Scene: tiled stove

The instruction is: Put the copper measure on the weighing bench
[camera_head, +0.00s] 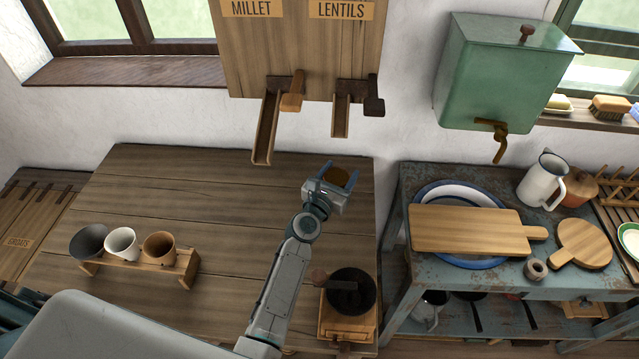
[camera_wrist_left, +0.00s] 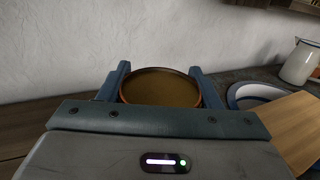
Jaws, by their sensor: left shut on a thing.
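My left gripper (camera_head: 337,178) reaches in over the far right part of the wooden bench (camera_head: 200,190), below the lentils chute. It is shut on a round copper-brown measure (camera_head: 337,176). In the left wrist view the measure (camera_wrist_left: 160,88) sits between the two blue fingers, its round rim facing up; its surface inside is dull brown, and I cannot tell whether that is contents or bare bottom. Its lower part is hidden by the gripper. Whether it touches the bench is not clear. My right gripper is not in view.
A wooden rack (camera_head: 140,263) holds a grey, a white and a brown cup at the left. A grinder (camera_head: 348,300) stands at the front right. Chutes (camera_head: 265,130) hang over the back. A blue stand (camera_head: 395,255) with boards adjoins at right. The bench's middle is clear.

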